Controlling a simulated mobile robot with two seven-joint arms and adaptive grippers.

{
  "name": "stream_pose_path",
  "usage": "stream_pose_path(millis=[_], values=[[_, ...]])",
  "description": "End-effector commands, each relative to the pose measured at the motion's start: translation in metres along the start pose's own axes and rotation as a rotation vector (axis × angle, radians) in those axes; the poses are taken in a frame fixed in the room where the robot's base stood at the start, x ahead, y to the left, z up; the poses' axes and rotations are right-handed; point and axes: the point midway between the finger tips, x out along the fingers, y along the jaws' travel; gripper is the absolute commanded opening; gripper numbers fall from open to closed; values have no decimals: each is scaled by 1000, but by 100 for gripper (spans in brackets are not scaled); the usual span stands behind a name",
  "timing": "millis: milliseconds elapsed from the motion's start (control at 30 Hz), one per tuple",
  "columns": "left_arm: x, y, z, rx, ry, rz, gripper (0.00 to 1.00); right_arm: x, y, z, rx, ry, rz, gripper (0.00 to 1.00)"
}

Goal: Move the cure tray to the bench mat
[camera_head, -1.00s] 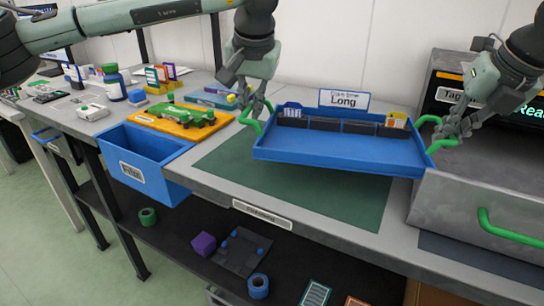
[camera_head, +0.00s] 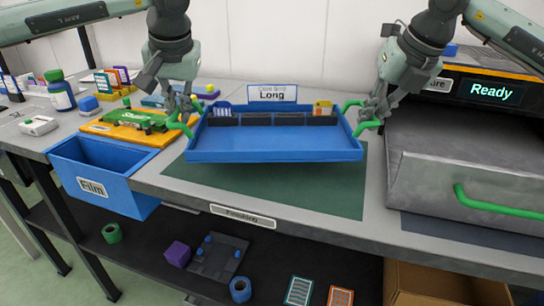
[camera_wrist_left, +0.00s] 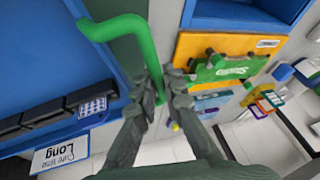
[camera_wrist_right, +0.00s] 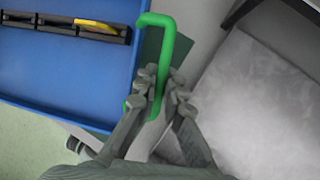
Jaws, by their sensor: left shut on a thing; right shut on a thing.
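The cure tray (camera_head: 275,148) is a blue shallow tray with green side handles, a row of black slots at its back and a sign reading "Long". It hangs above the dark green bench mat (camera_head: 320,196), and part of the mat is hidden beneath it. My left gripper (camera_head: 186,112) is shut on the tray's left handle, also seen in the left wrist view (camera_wrist_left: 130,30). My right gripper (camera_head: 372,112) is shut on the right handle, also seen in the right wrist view (camera_wrist_right: 165,30). A small yellow item (camera_head: 323,108) and a blue-white item sit in the slots.
The grey machine (camera_head: 470,150) with a "Ready" display and green handle stands right of the mat. The blue "Film" bin (camera_head: 95,180) hangs at the bench's left front. An orange board (camera_head: 130,130) with a green piece lies left of the tray.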

Motion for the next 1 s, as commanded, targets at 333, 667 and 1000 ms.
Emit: stream_pose_path(millis=[333,667,1000], values=[[11,0,4,-4,0,-4,0,11,-4,-4,3,-2,-4,0],[34,5,13,-4,0,-4,0,33,-9,-13,3,-2,-4,0],[48,8,20,-4,-1,-4,16,47,-12,-19,3,0,-4,16]])
